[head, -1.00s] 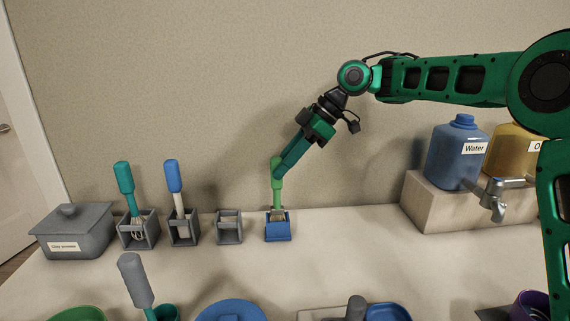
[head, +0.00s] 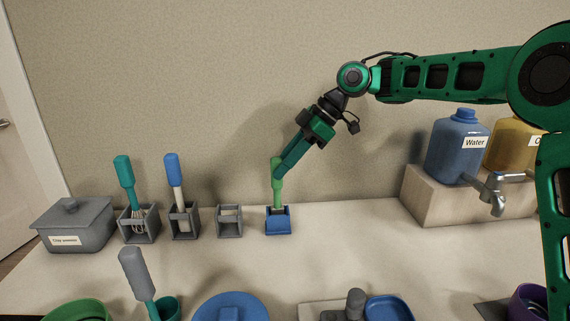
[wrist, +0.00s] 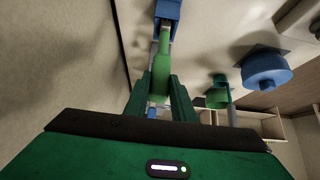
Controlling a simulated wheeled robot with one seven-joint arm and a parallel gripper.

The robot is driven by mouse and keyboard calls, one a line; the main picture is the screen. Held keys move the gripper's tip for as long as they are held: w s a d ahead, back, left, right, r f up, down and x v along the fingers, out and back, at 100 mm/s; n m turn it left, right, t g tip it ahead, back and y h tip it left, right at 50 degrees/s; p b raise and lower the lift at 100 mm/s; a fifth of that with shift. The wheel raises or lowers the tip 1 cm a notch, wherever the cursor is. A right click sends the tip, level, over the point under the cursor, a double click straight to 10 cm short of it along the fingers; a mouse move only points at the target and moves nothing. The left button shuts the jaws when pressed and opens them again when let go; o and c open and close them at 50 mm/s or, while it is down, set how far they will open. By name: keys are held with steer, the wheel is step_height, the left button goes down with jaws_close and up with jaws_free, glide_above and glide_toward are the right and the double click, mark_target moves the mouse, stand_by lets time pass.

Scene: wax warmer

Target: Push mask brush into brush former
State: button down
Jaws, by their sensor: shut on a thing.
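The mask brush (head: 277,192) has a green handle and stands upright with its lower end in the blue brush former (head: 278,226) on the counter. Its bristles are hidden inside the former. My gripper (head: 281,172) comes down at a slant from the upper right and is shut on the handle. In the wrist view the brush (wrist: 161,72) runs from between my fingers (wrist: 160,97) to the blue former (wrist: 168,10).
Left of the former stand an empty grey holder (head: 229,222), a holder with a blue-handled tool (head: 173,170), a teal-handled whisk (head: 124,170) and a lidded grey box (head: 73,228). A stone block (head: 450,203) with jugs is at right. Bowls and containers line the front.

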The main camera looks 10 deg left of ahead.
steer(key=shift+f, duration=0.6)
stand_by(0.3)
steer(key=c, duration=1.4)
jaws_free()
steer(key=v, duration=0.8)
stand_by(0.5)
stand_by(0.4)
